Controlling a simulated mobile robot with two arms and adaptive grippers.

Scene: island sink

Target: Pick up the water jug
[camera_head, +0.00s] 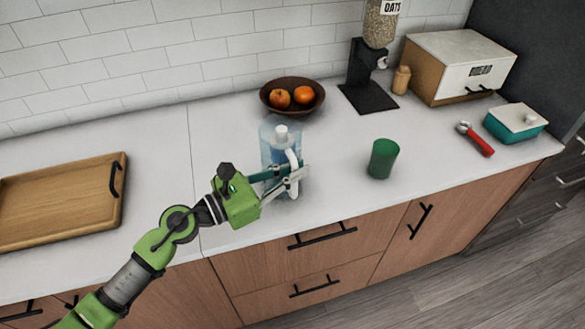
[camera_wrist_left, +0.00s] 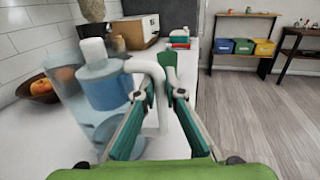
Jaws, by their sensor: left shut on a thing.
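The water jug (camera_head: 270,146) is clear blue with a white cap and a white handle on its right. It is upright at the counter, below the fruit bowl in the head view. I cannot tell whether its base touches the counter. My left gripper (camera_head: 298,174) reaches in from the left and is shut on the jug's handle. In the left wrist view the jug (camera_wrist_left: 102,85) is at the left, and its white handle curves down between the fingers of my left gripper (camera_wrist_left: 163,95). The gripper hides part of the jug's lower body. My right gripper is not in view.
A green cup (camera_head: 383,159) stands right of the jug. A bowl of fruit (camera_head: 291,108) and an oats dispenser (camera_head: 369,80) are behind. A wooden tray (camera_head: 60,195) lies at left. A bread box (camera_head: 460,65), red-handled tool (camera_head: 475,139) and teal dish (camera_head: 515,123) are at right.

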